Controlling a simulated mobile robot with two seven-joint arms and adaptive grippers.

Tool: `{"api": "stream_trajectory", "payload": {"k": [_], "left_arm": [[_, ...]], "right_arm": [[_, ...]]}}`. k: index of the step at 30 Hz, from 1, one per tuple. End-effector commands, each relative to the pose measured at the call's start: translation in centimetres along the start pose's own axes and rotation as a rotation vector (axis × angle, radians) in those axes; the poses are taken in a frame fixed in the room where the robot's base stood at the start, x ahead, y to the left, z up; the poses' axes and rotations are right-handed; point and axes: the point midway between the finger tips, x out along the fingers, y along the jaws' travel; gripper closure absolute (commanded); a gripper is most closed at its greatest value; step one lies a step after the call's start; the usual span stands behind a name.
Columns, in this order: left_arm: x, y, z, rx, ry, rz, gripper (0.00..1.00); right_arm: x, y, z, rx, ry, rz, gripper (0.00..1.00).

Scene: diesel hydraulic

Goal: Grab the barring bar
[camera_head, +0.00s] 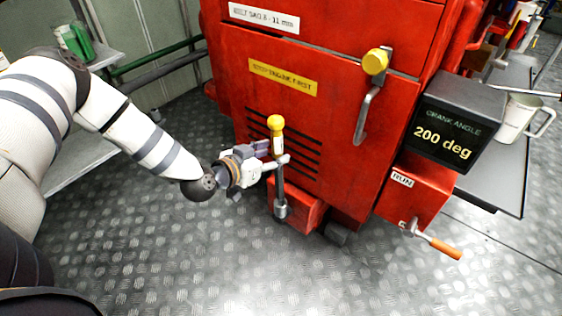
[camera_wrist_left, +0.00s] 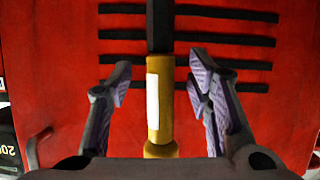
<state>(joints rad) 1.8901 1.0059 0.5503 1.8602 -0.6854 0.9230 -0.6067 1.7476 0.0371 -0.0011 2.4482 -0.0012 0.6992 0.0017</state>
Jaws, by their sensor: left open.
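The barring bar (camera_head: 280,183) stands nearly upright in front of the red engine housing. It has a yellow ball top, a yellow grip with a white label, and a dark shaft whose lower end sits in a grey socket (camera_head: 282,209). My left gripper (camera_head: 275,155) is at the upper part of the bar, just below the ball. In the left wrist view, the yellow grip (camera_wrist_left: 160,110) lies between the two open fingers (camera_wrist_left: 159,80), with a visible gap on each side. My right gripper is not in view.
The slotted red housing (camera_head: 338,112) is close behind the bar. A yellow-knobbed lever (camera_head: 374,62), a black crank angle display (camera_head: 448,125) reading 200 deg, and an orange-handled crank (camera_head: 440,246) are to the right. The metal floor (camera_head: 190,260) in front is clear.

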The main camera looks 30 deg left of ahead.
Motion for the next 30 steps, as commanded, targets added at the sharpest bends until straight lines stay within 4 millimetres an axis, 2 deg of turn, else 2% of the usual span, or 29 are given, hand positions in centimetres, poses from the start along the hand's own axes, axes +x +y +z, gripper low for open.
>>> {"api": "stream_trajectory", "payload": {"k": [1, 4, 12, 18, 30], "left_arm": [[1.0, -0.2, 0.6, 0.0, -0.008, 0.0, 0.54], [2.5, -0.2, 0.6, 0.0, -0.009, 0.0, 0.54], [3.0, -0.1, 0.1, -0.001, -0.003, 0.0, 0.54], [3.0, -0.2, 0.1, -0.001, -0.004, 0.0, 0.99], [2.9, -0.1, -0.5, 0.0, 0.003, 0.0, 1.0]], "right_arm": [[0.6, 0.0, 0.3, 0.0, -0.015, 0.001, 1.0], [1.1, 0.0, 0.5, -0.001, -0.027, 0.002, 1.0], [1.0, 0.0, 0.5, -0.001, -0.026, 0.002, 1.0], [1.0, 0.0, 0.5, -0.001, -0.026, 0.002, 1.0], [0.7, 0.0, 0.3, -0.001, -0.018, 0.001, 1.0]]}}
